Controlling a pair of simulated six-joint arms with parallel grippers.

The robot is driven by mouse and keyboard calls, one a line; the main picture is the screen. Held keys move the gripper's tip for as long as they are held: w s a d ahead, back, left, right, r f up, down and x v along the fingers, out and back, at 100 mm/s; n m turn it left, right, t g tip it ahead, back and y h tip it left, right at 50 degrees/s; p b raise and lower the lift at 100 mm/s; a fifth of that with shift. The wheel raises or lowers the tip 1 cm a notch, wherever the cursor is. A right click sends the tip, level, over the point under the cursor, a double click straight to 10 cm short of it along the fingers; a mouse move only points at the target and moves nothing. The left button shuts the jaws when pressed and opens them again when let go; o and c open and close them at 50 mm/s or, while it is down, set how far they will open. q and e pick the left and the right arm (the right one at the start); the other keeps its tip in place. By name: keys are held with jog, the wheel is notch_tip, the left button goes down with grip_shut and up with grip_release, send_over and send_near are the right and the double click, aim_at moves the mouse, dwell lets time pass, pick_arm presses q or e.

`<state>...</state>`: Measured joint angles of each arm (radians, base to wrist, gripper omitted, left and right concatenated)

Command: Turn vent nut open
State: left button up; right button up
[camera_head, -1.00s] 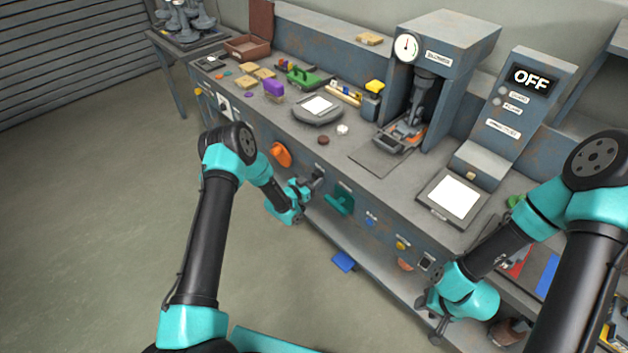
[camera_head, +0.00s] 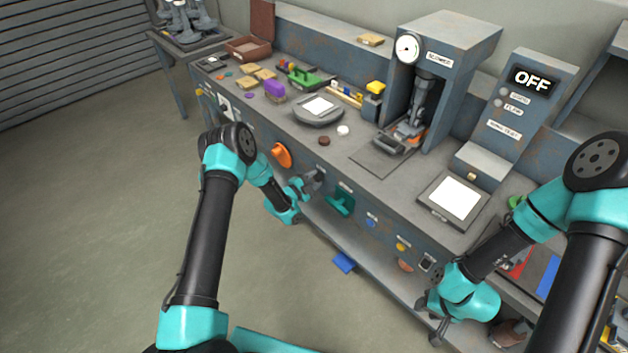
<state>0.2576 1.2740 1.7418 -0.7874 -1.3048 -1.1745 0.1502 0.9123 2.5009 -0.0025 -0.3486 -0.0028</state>
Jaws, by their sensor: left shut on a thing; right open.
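My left gripper (camera_head: 312,183) is at the front panel of the workbench, between the orange handle and the green handle. It is shut on a small part at the panel, probably the vent nut. The nut itself is hidden by the gripper, so its turn position cannot be seen. My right gripper (camera_head: 434,318) is open and empty, low in front of the bench's right part, apart from the panel.
An orange handle (camera_head: 282,154) is left of my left gripper, and a green handle (camera_head: 341,202) is right of it. A blue knob (camera_head: 371,221) and yellow knob (camera_head: 400,247) sit further right. A display reading OFF (camera_head: 532,80) stands above. The floor at left is clear.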

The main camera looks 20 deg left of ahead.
pick_arm(q)
jog(key=shift+r+m, duration=0.1)
jog(key=shift+m, duration=1.9)
jog(key=o, duration=0.9)
jog(key=shift+o, duration=0.2)
jog(key=v, duration=1.7)
jog(key=shift+s, duration=0.2)
jog(key=shift+a, duration=0.15)
